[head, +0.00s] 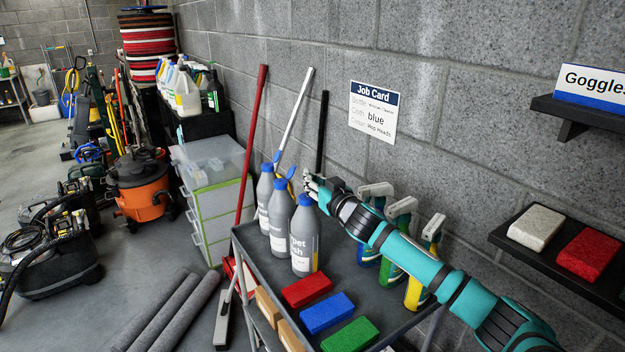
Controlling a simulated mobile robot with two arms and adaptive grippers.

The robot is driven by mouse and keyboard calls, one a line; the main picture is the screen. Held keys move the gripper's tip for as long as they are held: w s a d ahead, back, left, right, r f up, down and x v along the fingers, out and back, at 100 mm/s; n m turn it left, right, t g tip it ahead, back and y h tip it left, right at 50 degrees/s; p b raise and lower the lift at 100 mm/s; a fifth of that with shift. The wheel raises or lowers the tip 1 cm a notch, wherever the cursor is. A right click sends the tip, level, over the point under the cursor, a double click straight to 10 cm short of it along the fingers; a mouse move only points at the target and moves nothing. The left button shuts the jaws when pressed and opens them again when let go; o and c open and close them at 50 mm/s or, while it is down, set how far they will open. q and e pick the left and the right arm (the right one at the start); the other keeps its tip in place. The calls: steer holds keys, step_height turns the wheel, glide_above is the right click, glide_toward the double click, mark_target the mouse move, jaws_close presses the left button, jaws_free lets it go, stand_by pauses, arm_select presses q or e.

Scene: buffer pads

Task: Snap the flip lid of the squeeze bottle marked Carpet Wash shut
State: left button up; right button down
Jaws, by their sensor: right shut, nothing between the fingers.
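The grey squeeze bottle marked Carpet Wash (304,246) stands upright at the front of a row of similar bottles on the cart top; its label is partly readable. Its blue cap (306,200) shows no clearly raised lid, but the gripper is close and I cannot tell whether it is fully shut. My right gripper (308,182) is shut and empty, just above and beside this cap; contact cannot be made out. My left gripper is not in view.
Spray bottles (398,235) stand right, under my right arm. Red, blue (327,313) and green blocks lie in front on the grey cart (255,244). A wall shelf (545,262) is at right.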

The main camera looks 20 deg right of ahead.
steer(key=a+n+p, duration=0.1)
steer(key=n, duration=0.2)
steer(key=shift+a, duration=0.1)
steer(key=shift+s+a+f+n+p, duration=0.15)
steer(key=shift+a+n, duration=0.15)
steer(key=shift+n, duration=0.6)
steer(key=shift+w+a+f+n+p, duration=0.15)
steer(key=shift+a+n, duration=0.15)
steer(key=shift+n, duration=0.6)
steer(key=shift+s, duration=0.1)
steer(key=c, duration=1.5)
jaws_free()
steer(key=shift+s+f, duration=0.1)
steer(key=shift+s, duration=0.45)
steer(key=s+d, duration=0.1)
steer(key=s, duration=1)
